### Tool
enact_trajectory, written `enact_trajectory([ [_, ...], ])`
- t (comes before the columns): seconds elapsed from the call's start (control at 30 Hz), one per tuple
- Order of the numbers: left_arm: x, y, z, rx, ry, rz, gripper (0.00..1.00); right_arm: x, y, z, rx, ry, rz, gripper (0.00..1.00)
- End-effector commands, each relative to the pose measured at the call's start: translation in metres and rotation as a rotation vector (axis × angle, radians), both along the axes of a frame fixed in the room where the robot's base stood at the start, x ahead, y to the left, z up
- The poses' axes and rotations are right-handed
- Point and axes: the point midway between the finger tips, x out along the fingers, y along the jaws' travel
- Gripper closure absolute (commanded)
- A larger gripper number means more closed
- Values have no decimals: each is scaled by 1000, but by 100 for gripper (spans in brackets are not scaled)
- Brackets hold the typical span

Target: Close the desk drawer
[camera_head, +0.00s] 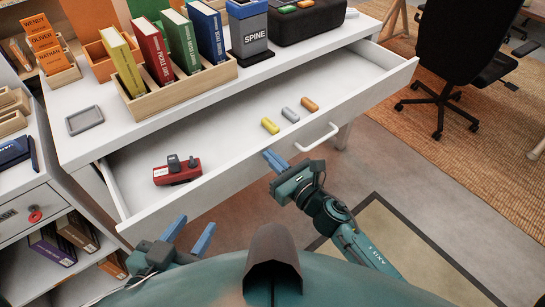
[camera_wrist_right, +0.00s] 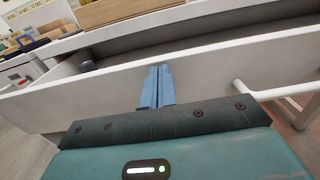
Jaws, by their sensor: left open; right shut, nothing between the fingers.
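The white desk drawer (camera_head: 231,160) is pulled out of the white desk (camera_head: 262,72). Inside it lie a red stapler-like item (camera_head: 178,170) and yellow, grey and orange small blocks. Its white handle (camera_head: 317,138) is on the front panel, right of centre. My right gripper (camera_head: 274,160) is shut and empty, its blue fingertips at the drawer front, left of the handle. The right wrist view shows the fingers (camera_wrist_right: 157,87) together against or just before the panel (camera_wrist_right: 215,70); contact is unclear. My left gripper (camera_head: 190,234) is open, in front of the drawer's left end.
On the desk are a wooden book rack (camera_head: 180,92), a SPINE box (camera_head: 248,36), a black case (camera_head: 306,22) and a grey tray (camera_head: 84,120). A shelf unit (camera_head: 38,207) stands at left. A black office chair (camera_head: 458,60) stands at right. Floor right of the arm is clear.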

Motion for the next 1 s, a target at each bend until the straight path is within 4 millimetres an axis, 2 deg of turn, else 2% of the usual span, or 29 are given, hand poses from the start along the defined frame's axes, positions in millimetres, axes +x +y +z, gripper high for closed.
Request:
enact_trajectory([
  [0.63,-1,4,-2,5,3,-1,55,7,3,0,0,-1,-1,100],
  [0.8,-1,18,-7,12,9,-6,55,17,8,-1,-2,-3,-1,100],
  [1.0,1,45,-13,23,9,-13,55,34,21,-1,-2,-2,-2,100],
])
